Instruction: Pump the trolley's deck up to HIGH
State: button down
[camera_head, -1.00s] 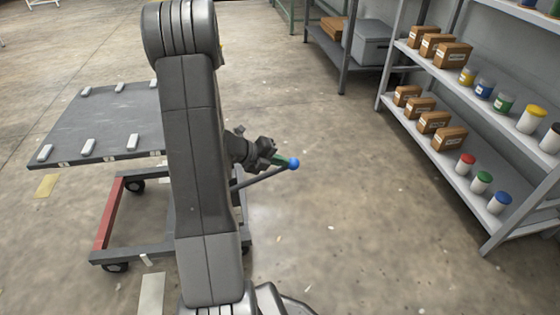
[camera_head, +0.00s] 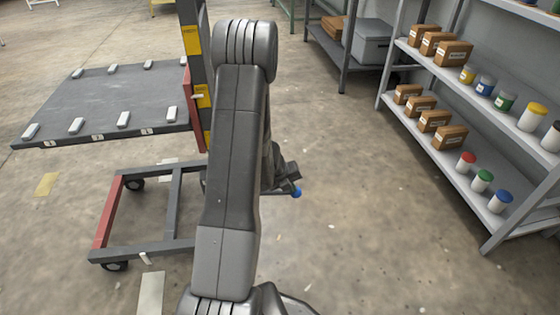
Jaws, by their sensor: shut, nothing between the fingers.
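The trolley's grey deck (camera_head: 105,98) stands at the left, above its frame with a red side bar (camera_head: 109,212). The mast (camera_head: 188,12) rises at the deck's right end, with yellow labels, an upper one (camera_head: 191,40) and a lower one (camera_head: 202,96). A small pale pointer shows by the lower label; the lettering is too small to read surely. The pump lever's blue ball end (camera_head: 297,193) shows right of my arm; the rest of the lever is hidden. My gripper (camera_head: 291,183) is shut and empty, just above the ball; contact cannot be told.
A shelf rack (camera_head: 470,150) with boxes and lidded jars stands at the right. A low shelf (camera_head: 340,52) with a grey bin stands at the back. The floor (camera_head: 350,200) between my arm and the rack is clear. White blocks line the deck's edges.

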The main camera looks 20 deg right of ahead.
jog(key=shift+f+b, duration=0.5)
jog(key=shift+f, duration=0.4)
jog(key=shift+s+a+f, duration=0.1)
jog(key=shift+s, duration=0.05)
jog(key=d+r+p+v, duration=0.1)
jog(key=d+p+v, duration=0.1)
jog(key=p+v, duration=1.2)
jog(key=v, duration=1)
jog(key=shift+r+p, duration=0.35)
jog(key=shift+r, duration=0.1)
jog(key=shift+d, duration=0.1)
